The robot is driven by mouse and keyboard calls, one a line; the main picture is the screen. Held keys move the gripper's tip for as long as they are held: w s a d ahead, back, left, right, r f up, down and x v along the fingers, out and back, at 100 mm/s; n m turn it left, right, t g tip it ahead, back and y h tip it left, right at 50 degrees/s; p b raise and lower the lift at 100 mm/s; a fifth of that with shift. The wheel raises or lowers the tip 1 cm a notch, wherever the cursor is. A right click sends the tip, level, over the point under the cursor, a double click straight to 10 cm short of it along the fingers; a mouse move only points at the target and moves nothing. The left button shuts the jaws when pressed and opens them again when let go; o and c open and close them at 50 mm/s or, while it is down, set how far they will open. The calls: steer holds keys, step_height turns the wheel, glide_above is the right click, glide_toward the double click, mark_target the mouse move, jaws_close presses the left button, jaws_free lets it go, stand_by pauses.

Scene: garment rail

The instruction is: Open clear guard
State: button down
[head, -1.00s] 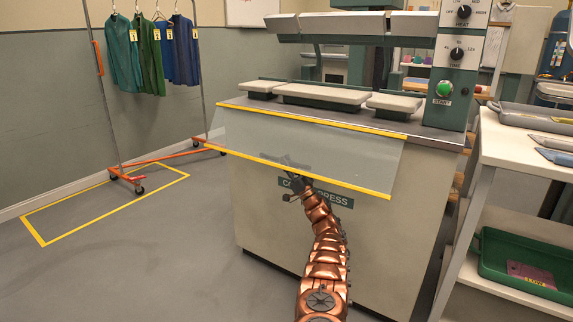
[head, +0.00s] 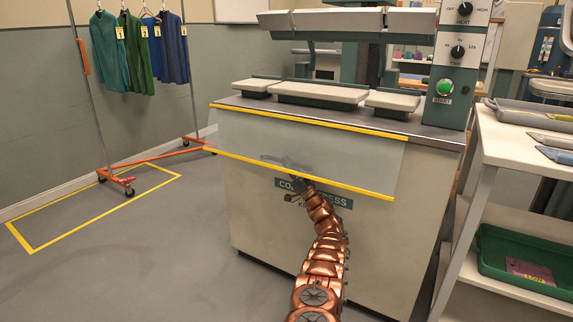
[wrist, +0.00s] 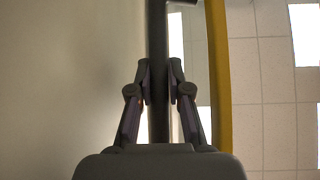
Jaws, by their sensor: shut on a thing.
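The clear guard (head: 330,151) is a see-through panel with yellow strips along its top and bottom edges. It hangs at the front of the press, its lower edge tilted out from the press front. My gripper (head: 287,164) reaches up past the lower yellow strip and shows faintly through the panel. In the wrist view my gripper (wrist: 160,92) is shut on a dark bar (wrist: 158,45), with a finger on each side. A yellow strip (wrist: 217,70) runs beside the bar. The bar's join to the guard is hard to make out.
The press (head: 330,240) stands behind the guard, with pale pads on top and a control column with a green button (head: 443,88). A white shelf unit (head: 500,140) stands close on the right. A garment rail (head: 95,90) stands at the left. Floor between rail and press is clear.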

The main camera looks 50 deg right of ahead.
steer(key=c, duration=1.3)
jaws_free()
steer(key=shift+w+a, duration=0.2)
steer(key=shift+o, duration=1)
steer(key=shift+s+d, duration=0.15)
steer(key=shift+s+f, duration=0.2)
steer(key=shift+f, duration=0.05)
steer(key=v, duration=1.1)
steer(key=shift+s, duration=0.2)
steer(key=shift+d, duration=0.1)
